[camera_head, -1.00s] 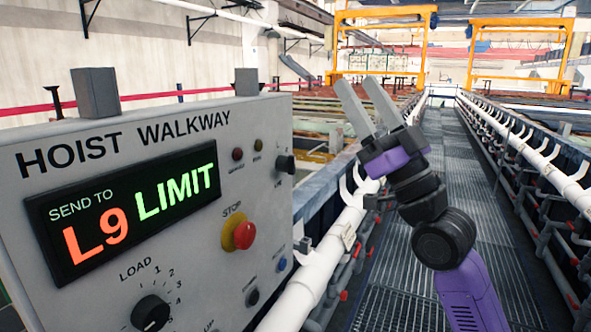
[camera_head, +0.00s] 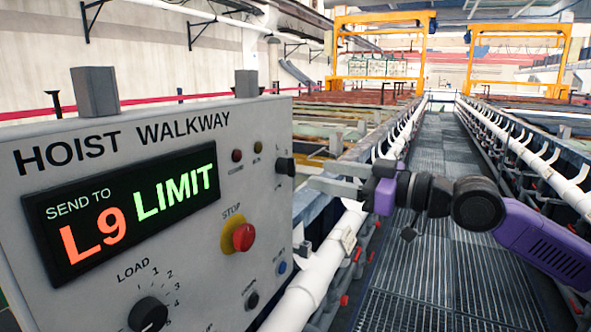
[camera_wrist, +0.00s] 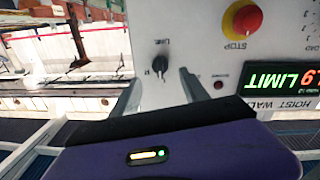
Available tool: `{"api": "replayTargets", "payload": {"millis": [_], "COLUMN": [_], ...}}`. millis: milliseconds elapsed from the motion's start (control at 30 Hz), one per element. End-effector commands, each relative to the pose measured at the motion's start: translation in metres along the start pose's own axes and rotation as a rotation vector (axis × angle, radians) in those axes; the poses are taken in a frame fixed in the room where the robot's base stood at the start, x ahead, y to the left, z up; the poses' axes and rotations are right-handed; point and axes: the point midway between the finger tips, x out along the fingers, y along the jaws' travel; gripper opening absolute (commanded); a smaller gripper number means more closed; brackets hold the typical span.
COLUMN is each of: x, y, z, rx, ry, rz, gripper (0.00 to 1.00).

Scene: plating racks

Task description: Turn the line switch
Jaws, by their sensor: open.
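The line switch (camera_head: 285,166) is a small black rotary knob near the right edge of the grey hoist walkway panel (camera_head: 120,110). In the wrist view, where the panel appears upside down, the line switch (camera_wrist: 160,64) stands beyond the fingertips, roughly between them, with small lettering beside it. My gripper (camera_head: 317,179) is open and empty, its fingers pointing left at the switch. It is a short way off to the right and seems not to touch the knob. The gripper (camera_wrist: 157,86) shows both pale fingers apart in the wrist view.
A red stop button (camera_head: 243,236) sits left of and below the switch. A load knob (camera_head: 149,314) and a lit display (camera_head: 120,208) reading "L9 LIMIT" share the panel. A white pipe (camera_head: 310,285) runs below my gripper. The grated walkway (camera_head: 425,270) is clear.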

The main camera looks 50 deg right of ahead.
Motion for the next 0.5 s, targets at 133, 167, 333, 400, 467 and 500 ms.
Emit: {"api": "replayTargets", "payload": {"millis": [133, 167, 333, 400, 467, 500], "x": [0.015, 0.020, 0.047, 0.057, 0.064, 0.067], "y": [-0.001, -0.001, -0.001, -0.001, 0.000, -0.001], "z": [-0.003, -0.003, -0.004, -0.003, -0.003, -0.003], "rx": [-0.007, -0.008, -0.007, -0.007, -0.008, -0.008], "ry": [-0.001, -0.001, -0.001, 0.000, 0.000, 0.000], "rz": [-0.004, -0.003, -0.004, -0.004, -0.002, -0.002], "gripper": [0.53, 0.53, 0.53, 0.53, 0.53, 0.53]}}
